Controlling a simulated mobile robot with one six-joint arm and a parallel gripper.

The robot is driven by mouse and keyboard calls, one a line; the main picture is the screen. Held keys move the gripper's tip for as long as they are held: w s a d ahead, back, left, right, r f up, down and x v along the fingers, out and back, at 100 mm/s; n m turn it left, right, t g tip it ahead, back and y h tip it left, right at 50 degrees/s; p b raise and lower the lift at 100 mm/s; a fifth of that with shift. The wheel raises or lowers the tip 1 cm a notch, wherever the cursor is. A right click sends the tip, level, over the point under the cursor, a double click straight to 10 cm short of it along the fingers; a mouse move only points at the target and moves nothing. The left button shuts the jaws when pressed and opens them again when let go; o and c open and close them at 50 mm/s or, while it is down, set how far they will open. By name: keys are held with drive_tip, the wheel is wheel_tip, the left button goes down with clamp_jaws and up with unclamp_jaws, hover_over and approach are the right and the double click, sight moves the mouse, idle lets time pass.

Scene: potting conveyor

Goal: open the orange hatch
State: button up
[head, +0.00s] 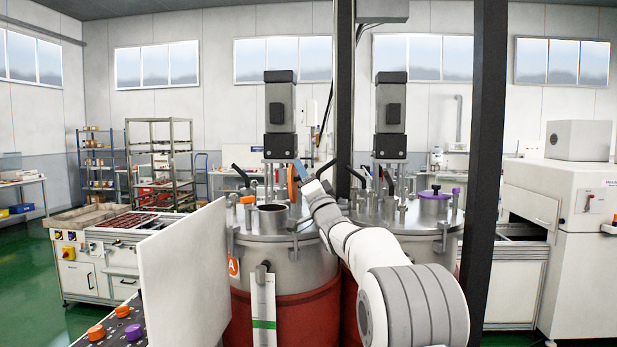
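The orange hatch lid (292,184) stands on edge, upright, above the left tank (262,249), which carries an orange A label. To its left, a round port (271,217) on the tank top shows a dark, uncovered mouth. My arm reaches in from the lower right. My gripper (304,170) is just right of the lid's upper part, with a bluish finger pointing up and left. It is small here, and I cannot tell whether it touches the lid or how its fingers are set.
The right tank has a closed purple hatch (434,195). A dark post (484,160) stands right of my arm. A white panel (184,275) stands front left, beside a rack with orange and purple caps (134,332). Clamps and pipes crowd both tank tops.

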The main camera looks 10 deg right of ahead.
drive_tip(key=shift+s, duration=0.15)
drive_tip(key=b+v, duration=0.3)
drive_tip(key=v, duration=0.4)
drive_tip(key=shift+s+d+f, duration=0.1)
drive_tip(key=shift+s+f, duration=0.1)
drive_tip(key=shift+s, duration=0.05)
